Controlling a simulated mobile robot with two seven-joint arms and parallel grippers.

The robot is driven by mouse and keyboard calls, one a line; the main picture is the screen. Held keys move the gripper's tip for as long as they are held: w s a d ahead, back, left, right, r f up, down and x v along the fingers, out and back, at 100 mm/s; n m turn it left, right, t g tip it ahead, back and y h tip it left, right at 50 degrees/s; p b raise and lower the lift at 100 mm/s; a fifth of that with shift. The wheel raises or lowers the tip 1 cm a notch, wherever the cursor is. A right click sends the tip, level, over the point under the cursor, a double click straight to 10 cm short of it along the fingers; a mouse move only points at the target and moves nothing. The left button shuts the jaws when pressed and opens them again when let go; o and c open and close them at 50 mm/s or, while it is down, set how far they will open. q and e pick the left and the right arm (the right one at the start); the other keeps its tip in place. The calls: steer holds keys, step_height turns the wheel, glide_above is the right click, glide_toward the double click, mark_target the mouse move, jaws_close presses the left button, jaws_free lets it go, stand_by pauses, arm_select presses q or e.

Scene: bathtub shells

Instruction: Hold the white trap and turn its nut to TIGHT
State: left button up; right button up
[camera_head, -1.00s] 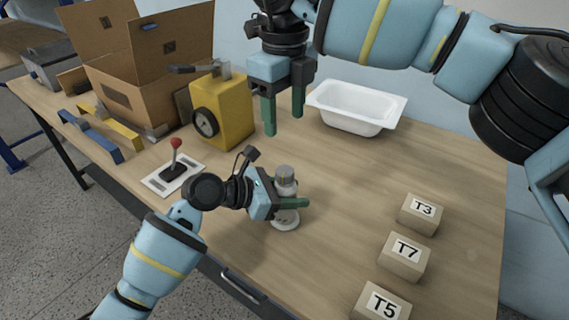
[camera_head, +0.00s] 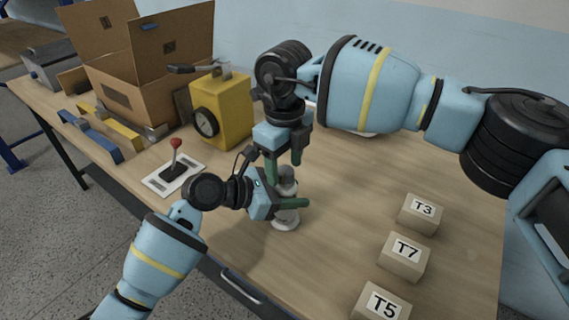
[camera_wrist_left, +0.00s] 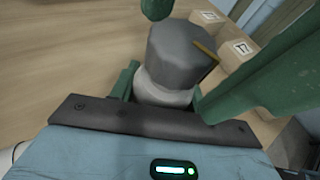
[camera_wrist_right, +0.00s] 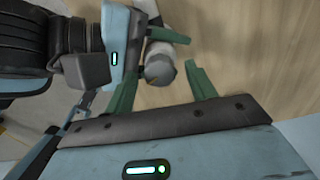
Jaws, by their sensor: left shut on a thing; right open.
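The white trap (camera_head: 285,221) stands upright on the wooden table in the head view. Its grey faceted nut (camera_wrist_left: 176,55) is on top, with a thin yellow bar at its side in the left wrist view. My left gripper (camera_head: 290,203) is shut on the white body below the nut. My right gripper (camera_head: 284,162) points down over the trap and is open. In the right wrist view its green fingers lie on either side of the nut (camera_wrist_right: 160,70); contact is not clear. No TIGHT marking is legible.
A yellow box with a dial (camera_head: 222,112) and a red-knobbed lever on a plate (camera_head: 174,172) stand to the left. Blocks T3 (camera_head: 420,212), T7 (camera_head: 404,258) and T5 (camera_head: 380,303) stand right. My right arm mostly hides the white tub (camera_head: 368,134). Table between trap and blocks is clear.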

steer(key=shift+f, duration=0.25)
steer(key=c, duration=1)
steer(key=n, duration=0.5)
steer(key=shift+n, duration=0.4)
steer(key=n, duration=0.4)
steer(key=shift+n, duration=0.4)
steer(key=shift+r, duration=0.1)
